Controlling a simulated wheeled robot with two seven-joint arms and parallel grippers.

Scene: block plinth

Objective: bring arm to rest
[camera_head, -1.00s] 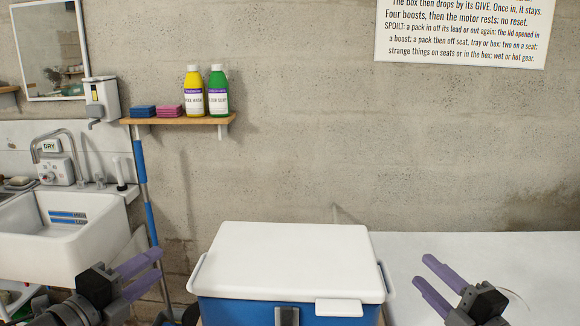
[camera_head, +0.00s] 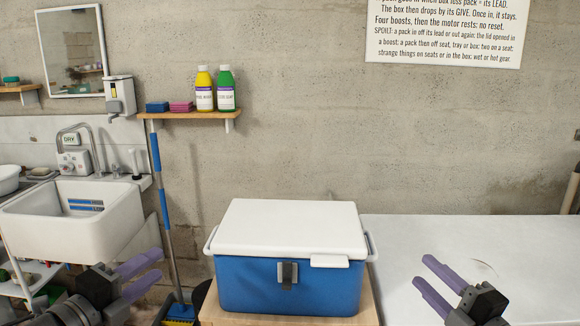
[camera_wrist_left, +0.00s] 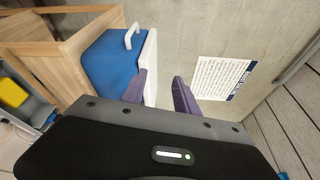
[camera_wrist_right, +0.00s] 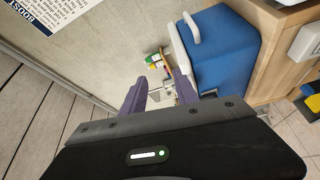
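My left gripper (camera_head: 150,274) is at the lower left of the head view, with its purple fingers apart and nothing between them. It also shows open in the left wrist view (camera_wrist_left: 160,92). My right gripper (camera_head: 424,274) is at the lower right, in front of the white counter, also with fingers apart and empty. It shows open in the right wrist view (camera_wrist_right: 160,92). Between the two grippers stands a blue cool box (camera_head: 250,285) with its white lid (camera_head: 290,225) closed. Neither gripper touches the box.
The box stands on a wooden plinth (camera_head: 240,319). A white counter (camera_head: 400,240) is on the right. A white sink (camera_head: 80,225) is at the left. A shelf (camera_head: 190,115) holds two bottles and sponges. A blue-handled broom (camera_head: 162,190) leans by the sink. A printed sign (camera_head: 440,30) hangs above.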

